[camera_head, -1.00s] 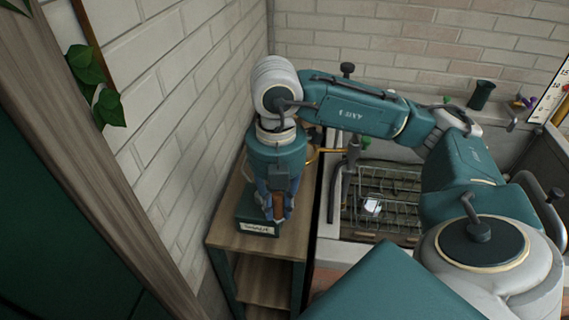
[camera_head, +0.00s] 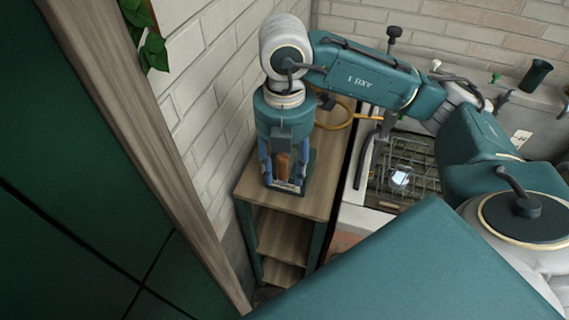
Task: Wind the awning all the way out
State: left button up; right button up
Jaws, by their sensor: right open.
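My right gripper (camera_head: 284,172) points down over the top of a wooden shelf unit. Its blue fingers are open and spread apart. A brown, wooden-looking upright piece (camera_head: 282,166) shows between the fingers; I cannot tell whether they touch it. Below it is a small dark green box (camera_head: 308,170) with a pale label, partly hidden by the gripper. The awning and its crank cannot be made out for certain. My left gripper is not in view.
The wooden shelf unit (camera_head: 328,190) stands against a white brick wall (camera_head: 214,92). A sink with a wire rack (camera_head: 408,172) is to its right. A yellow-brown hose (camera_head: 340,125) lies behind the gripper. A dark green panel with a wooden edge fills the left.

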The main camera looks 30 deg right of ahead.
aim_at(285, 158)
jog(key=shift+w+r, duration=0.1)
jog(key=shift+r, duration=0.35)
notch_tip(285, 158, up, 11)
jog(key=shift+r, duration=0.1)
